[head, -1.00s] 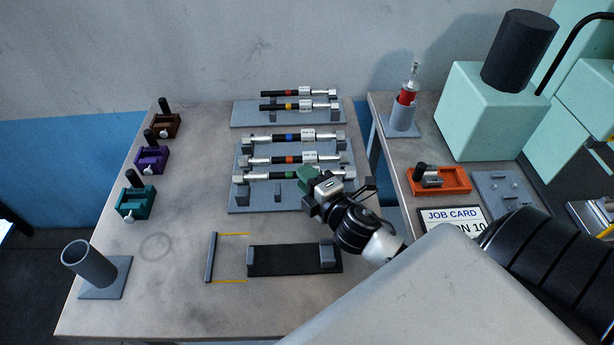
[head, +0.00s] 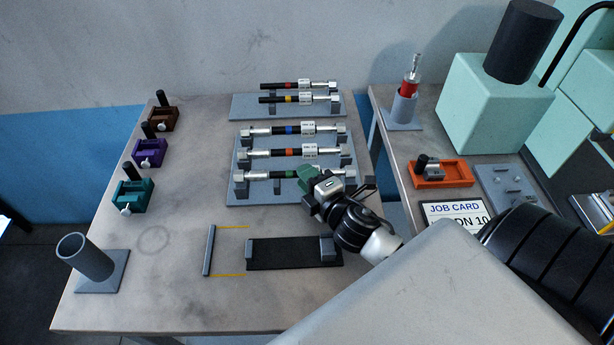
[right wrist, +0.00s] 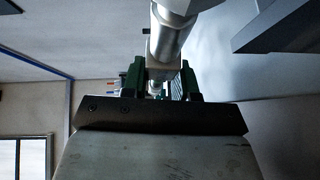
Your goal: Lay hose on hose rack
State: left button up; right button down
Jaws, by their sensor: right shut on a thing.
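My right gripper (head: 309,180) is shut on the green-banded hose (head: 262,175) near its middle, right of the green band. The hose lies level across the front row of the grey hose rack (head: 250,196), its silver ends near the end supports. I cannot tell whether it touches them. In the right wrist view a silver part of the hose (right wrist: 167,45) shows between the green fingers. An orange-banded hose (head: 265,153) and a blue-banded hose (head: 310,130) lie in the rows behind. My left gripper is in neither view.
A second rack (head: 245,108) behind bears red- and yellow-banded hoses. A black mat with grey blocks (head: 290,254) lies in front. Coloured fixtures (head: 133,195) and a grey tube holder (head: 88,260) stand left. An orange tray (head: 455,176) is on the right bench.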

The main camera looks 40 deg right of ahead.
jog(key=shift+f+b, duration=0.4)
dwell(0.5)
jog(key=shift+s+f, duration=0.1)
jog(key=shift+f, duration=0.15)
